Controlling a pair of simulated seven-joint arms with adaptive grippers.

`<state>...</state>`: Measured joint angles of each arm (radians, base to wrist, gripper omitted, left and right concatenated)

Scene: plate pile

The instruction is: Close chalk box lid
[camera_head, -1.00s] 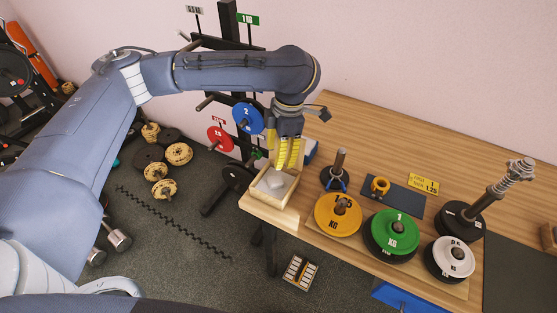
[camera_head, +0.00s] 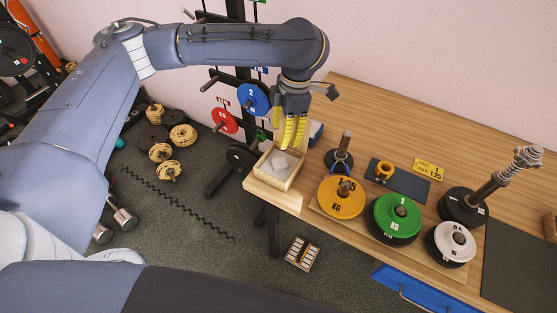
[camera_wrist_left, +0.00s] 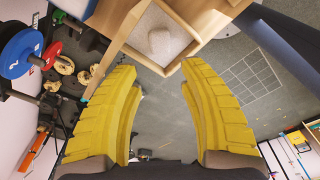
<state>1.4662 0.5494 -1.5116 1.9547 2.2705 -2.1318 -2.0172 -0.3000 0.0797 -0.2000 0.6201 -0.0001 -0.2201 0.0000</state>
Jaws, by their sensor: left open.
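The chalk box (camera_head: 268,182) is a small pale wooden box at the left end of the table. It is open at the top, with a whitish lump (camera_head: 280,164) inside. In the left wrist view the box (camera_wrist_left: 122,44) is at the top, with the light lump (camera_wrist_left: 160,42) in it. I cannot clearly make out a lid. My left gripper (camera_head: 293,146) has yellow fingers and hangs at the back edge of the box. In the wrist view its fingers (camera_wrist_left: 160,70) are apart with nothing between them. My right gripper is not shown.
To the right are yellow (camera_head: 328,205), green (camera_head: 385,210) and white (camera_head: 448,242) weight plates and a dark mat (camera_head: 405,182). A rack with blue (camera_head: 254,98) and red plates stands behind the left table end.

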